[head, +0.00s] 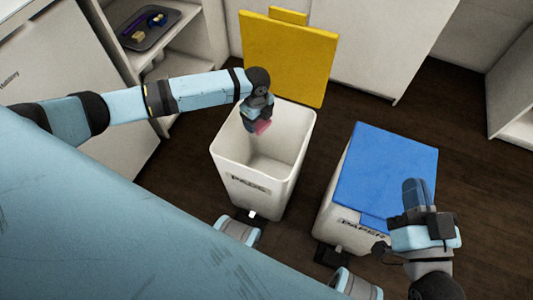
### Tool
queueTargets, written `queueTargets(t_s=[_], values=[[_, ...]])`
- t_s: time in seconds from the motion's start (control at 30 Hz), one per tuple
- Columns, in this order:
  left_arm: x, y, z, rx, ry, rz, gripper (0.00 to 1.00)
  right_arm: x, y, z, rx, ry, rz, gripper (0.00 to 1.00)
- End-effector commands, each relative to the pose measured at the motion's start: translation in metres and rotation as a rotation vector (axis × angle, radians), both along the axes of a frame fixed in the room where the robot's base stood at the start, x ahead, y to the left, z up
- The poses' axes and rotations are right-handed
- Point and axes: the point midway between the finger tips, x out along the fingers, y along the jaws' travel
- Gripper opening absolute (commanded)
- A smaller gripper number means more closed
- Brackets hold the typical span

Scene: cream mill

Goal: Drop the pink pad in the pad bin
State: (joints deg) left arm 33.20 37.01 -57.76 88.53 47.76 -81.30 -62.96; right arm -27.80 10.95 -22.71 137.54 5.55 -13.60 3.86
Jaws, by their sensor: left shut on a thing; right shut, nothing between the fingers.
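The pad bin (236,163) is a white bin with a "PADS" label and a yellow lid (288,58) that stands open at its back. My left gripper (260,122) points down over the bin's open mouth, near its left back part. It is shut on the pink pad (263,127), of which only a small pink part shows below the fingers. The visible inside of the bin looks empty. My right gripper (416,195) is shut and empty, over the blue lid of the bin at the right.
A second white bin labelled "PAPER" (335,217) stands to the right with its blue lid (385,170) shut. A dark tray (150,27) with small items sits on a shelf at the upper left. White cabinets stand behind. Dark wooden floor shows between the bins.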

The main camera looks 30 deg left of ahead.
Motion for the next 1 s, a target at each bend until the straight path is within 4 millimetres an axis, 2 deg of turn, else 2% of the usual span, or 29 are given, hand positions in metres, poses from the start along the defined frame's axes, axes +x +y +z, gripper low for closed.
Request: queueTargets(t_s=[0.03, 0.1, 0.5, 0.53, 0.63, 0.67, 1.0], values=[[0.000, 0.000, -0.010, 0.000, 0.000, 0.000, 0.46, -0.001, 0.002, -0.001, 0.016, -0.022, 0.010, 0.00], [0.000, 0.000, -0.014, 0.000, -0.001, 0.000, 0.46, -0.001, 0.004, 0.004, 0.033, -0.044, 0.018, 0.00], [0.000, 0.000, -0.015, 0.000, -0.001, 0.000, 0.46, -0.003, 0.007, 0.013, 0.056, -0.071, 0.030, 0.00], [0.000, 0.000, -0.015, 0.000, -0.001, 0.000, 0.70, -0.003, 0.007, 0.013, 0.055, -0.072, 0.030, 0.00], [0.000, 0.000, -0.015, 0.000, 0.000, 0.000, 0.93, -0.003, 0.007, 0.013, 0.055, -0.071, 0.030, 0.00], [0.000, 0.000, -0.015, 0.000, 0.000, 0.000, 0.97, -0.003, 0.007, 0.013, 0.055, -0.071, 0.030, 0.00], [0.000, 0.000, -0.010, 0.000, -0.001, 0.000, 0.97, -0.003, 0.007, 0.016, 0.056, -0.073, 0.028, 0.00]])
